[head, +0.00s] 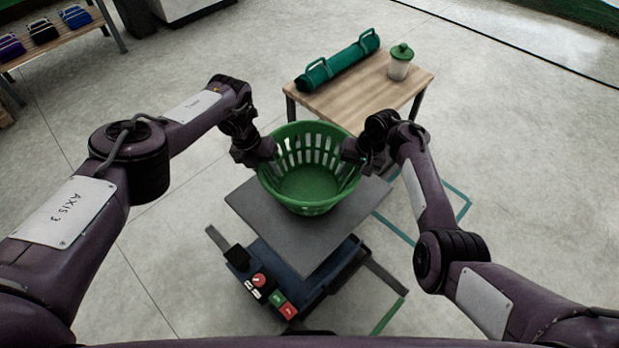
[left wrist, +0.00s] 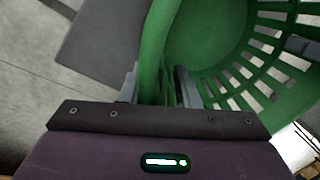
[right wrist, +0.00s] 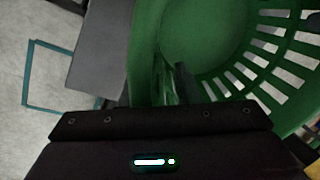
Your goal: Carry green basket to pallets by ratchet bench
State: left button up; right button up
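The green basket (head: 312,207), slatted and empty, is upright between my two grippers, over the far part of a grey platform (head: 270,225). I cannot tell whether its base touches the platform. My left gripper (head: 264,152) has its fingers on either side of the basket's left rim, which fills the gap in the left wrist view (left wrist: 158,85). My right gripper (head: 358,155) straddles the right rim, also seen in the right wrist view (right wrist: 155,85); its outer finger is hard to make out. No pallets are recognisable in view.
The platform tops a dark blue lift with buttons (head: 260,281). Just behind the basket stands a wooden table (head: 350,100) with a green roll (head: 338,62) and a green-lidded jar (head: 399,63). A shelf (head: 60,50) is far left. Floor at right is open, with green tape.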

pick_arm(q)
grip_shut()
pick_arm(e)
grip_shut()
pick_arm(q)
jog(key=shift+r, duration=0.15)
pick_arm(e)
jog(key=shift+r, duration=0.2)
